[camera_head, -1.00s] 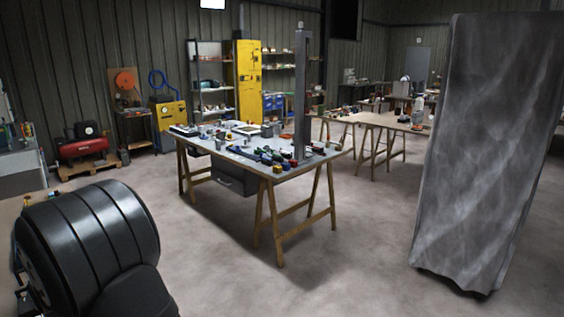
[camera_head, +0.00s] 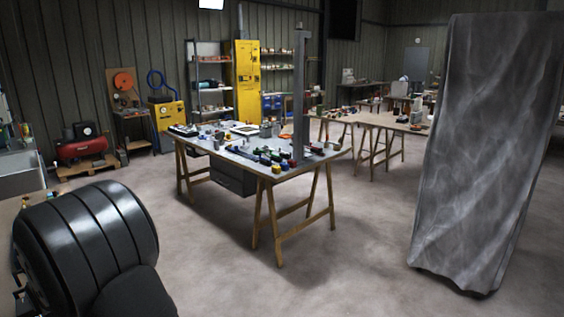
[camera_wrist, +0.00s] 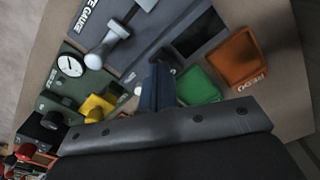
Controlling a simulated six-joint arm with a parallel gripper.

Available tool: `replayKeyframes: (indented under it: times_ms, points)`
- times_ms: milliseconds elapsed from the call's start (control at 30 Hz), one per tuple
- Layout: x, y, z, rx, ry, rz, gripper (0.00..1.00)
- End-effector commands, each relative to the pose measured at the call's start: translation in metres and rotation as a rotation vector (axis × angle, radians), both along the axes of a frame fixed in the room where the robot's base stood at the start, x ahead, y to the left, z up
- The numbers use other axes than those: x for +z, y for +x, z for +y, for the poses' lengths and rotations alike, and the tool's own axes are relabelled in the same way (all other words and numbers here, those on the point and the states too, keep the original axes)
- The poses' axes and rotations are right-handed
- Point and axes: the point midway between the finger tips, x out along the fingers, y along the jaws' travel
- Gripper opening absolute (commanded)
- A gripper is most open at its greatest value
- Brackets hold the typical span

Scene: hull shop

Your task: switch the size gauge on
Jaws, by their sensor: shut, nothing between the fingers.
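The size gauge (camera_wrist: 130,60) is a blue-grey unit at the top of the wrist view. Part of its label, ending in "GAUGE", shows at its upper left. A light metal rod with a rounded end (camera_wrist: 98,58) lies across it. Its dark panel (camera_wrist: 201,34) shows no lit reading. My gripper (camera_wrist: 157,78) is shut and empty, its fingers over the near edge of the gauge. A small pale round part (camera_wrist: 138,91) shows just left of the fingers; I cannot tell what it is. The fingers hide what lies under them, and no switch is clearly seen.
In the wrist view, a green tray (camera_wrist: 198,86) and an orange tray marked REDO (camera_wrist: 237,58) lie right of the fingers. A dial (camera_wrist: 70,66) and a yellow part (camera_wrist: 97,107) lie left. In the head view, a cluttered trestle table (camera_head: 235,150) stands mid-room.

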Motion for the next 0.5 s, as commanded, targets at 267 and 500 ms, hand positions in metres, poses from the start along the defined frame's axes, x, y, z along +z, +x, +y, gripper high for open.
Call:
replayKeyframes:
  times_ms: [267, 500]
  points:
    - [-0.0002, 0.0, 0.0, 0.0, 0.0, 0.0, 0.0]
    - [-0.0035, 0.0, 0.0, 0.0, 0.0, 0.0, 0.0]
